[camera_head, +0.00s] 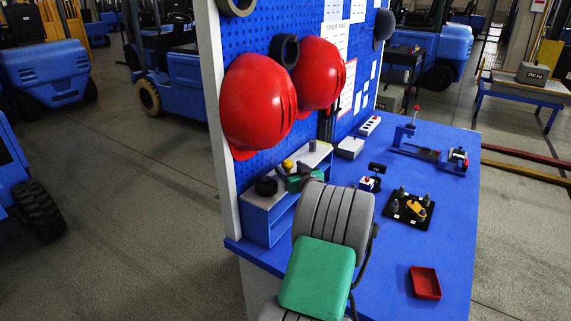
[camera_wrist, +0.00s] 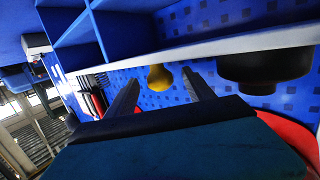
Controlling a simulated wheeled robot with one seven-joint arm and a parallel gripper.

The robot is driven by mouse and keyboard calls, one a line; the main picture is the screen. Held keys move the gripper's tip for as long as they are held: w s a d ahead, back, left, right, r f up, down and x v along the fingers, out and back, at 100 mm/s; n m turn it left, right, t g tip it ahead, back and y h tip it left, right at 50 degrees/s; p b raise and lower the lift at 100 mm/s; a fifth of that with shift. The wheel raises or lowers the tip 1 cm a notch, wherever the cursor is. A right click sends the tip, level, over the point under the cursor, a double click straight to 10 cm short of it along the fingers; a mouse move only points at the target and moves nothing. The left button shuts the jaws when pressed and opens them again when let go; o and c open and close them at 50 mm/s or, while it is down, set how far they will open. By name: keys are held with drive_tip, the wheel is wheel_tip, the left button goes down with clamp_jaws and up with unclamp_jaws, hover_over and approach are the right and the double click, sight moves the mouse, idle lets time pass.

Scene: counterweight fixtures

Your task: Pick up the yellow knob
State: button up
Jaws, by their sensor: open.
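The yellow knob (camera_head: 288,164) is a small rounded piece on top of the grey-and-blue shelf unit (camera_head: 259,215), against the pegboard. In the wrist view the knob (camera_wrist: 160,77) shows upside down, hanging from the pale shelf edge in the picture. My gripper (camera_wrist: 161,84) is open and empty. Its two dark fingers point toward the knob, which shows in the gap between their tips. I cannot tell whether the tips reach around it. In the head view my arm hides part of the shelf and the fingers are not clear.
A black round piece (camera_head: 266,187) stands beside the knob, large in the wrist view (camera_wrist: 265,68). Red helmets (camera_head: 258,103) hang above. On the blue bench lie a black mat with dark knobs (camera_head: 410,220) and a red tray (camera_head: 425,283). The bench's front right is mostly clear.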

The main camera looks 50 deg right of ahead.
drive_tip(key=x, duration=0.3)
clamp_jaws()
idle(0.6)
